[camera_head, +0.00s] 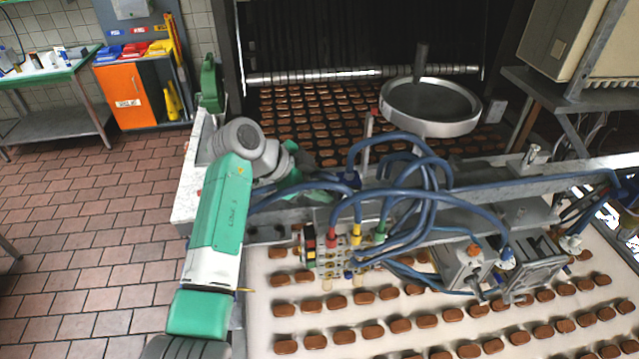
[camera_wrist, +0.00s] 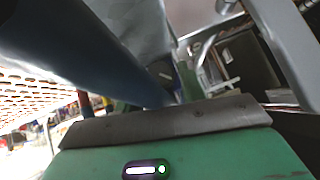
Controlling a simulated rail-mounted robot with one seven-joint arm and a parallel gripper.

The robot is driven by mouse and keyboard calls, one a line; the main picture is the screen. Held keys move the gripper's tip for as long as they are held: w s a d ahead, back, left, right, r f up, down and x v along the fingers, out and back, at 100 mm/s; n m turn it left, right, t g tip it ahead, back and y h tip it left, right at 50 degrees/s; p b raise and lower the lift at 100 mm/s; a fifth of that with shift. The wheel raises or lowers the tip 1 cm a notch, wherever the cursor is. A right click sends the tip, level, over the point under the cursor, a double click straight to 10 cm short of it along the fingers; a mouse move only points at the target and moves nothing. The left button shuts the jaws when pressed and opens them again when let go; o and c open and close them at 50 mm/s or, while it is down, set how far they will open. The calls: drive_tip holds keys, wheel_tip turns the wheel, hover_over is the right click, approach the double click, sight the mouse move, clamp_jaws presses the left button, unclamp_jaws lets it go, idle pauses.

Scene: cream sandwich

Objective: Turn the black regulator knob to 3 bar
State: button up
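A pneumatic valve block (camera_head: 335,256) with red, yellow, green and blue fittings and blue hoses stands over the conveyor in the head view. A small black and red part (camera_head: 309,240) sits at its left end; it may be the black regulator knob, but this is too small to be sure. No scale or pressure reading is legible. My gripper (camera_head: 302,186) is partly hidden behind the blue hoses, above and behind the block. The wrist view shows its green body (camera_wrist: 180,152) and a grey metal edge; its fingertips are not clear. A large blue hose (camera_wrist: 80,50) passes close in front.
Blue hoses (camera_head: 405,146) loop up around the block. A metal rail (camera_head: 480,186) runs behind it, and a round metal bowl (camera_head: 432,105) stands farther back. Brown biscuits lie in rows on the white belt (camera_head: 262,318). The tiled floor (camera_head: 90,240) at left is clear.

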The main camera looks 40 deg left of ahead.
drive_tip(key=shift+o, duration=0.9)
drive_tip(key=b+v, duration=0.1)
drive_tip(key=v, duration=0.7)
drive_tip(key=shift+f+b, duration=0.1)
drive_tip(key=shift+b, duration=0.25)
